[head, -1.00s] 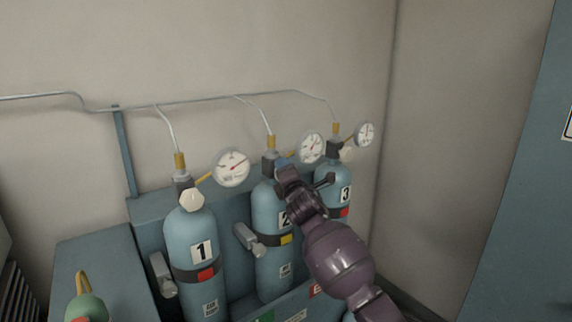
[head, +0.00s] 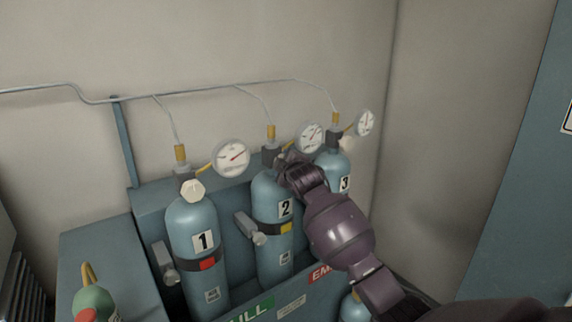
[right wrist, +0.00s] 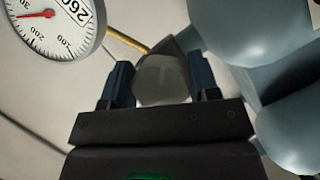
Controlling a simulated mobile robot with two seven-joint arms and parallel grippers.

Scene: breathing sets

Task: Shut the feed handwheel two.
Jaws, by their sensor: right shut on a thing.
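Cylinder two (head: 272,247) is blue with a black 2 label and a yellow tag, and stands between cylinder one (head: 196,247) and cylinder three (head: 333,166). Its feed handwheel is hidden behind my right gripper (head: 282,162) in the head view. In the right wrist view the pale handwheel (right wrist: 161,79) sits between the two dark fingers of my right gripper (right wrist: 160,85), which is shut on it. Gauge two (head: 310,137) shows just above the gripper; a gauge (right wrist: 52,25) with a red needle fills the upper left of the right wrist view. My left gripper is not in view.
Cylinder one's handwheel (head: 193,190) and gauge (head: 231,158) stand to the left. Gauge three (head: 364,123) is at the right. A thin pipe (head: 200,94) runs along the wall. A green-topped bottle (head: 93,302) is at lower left.

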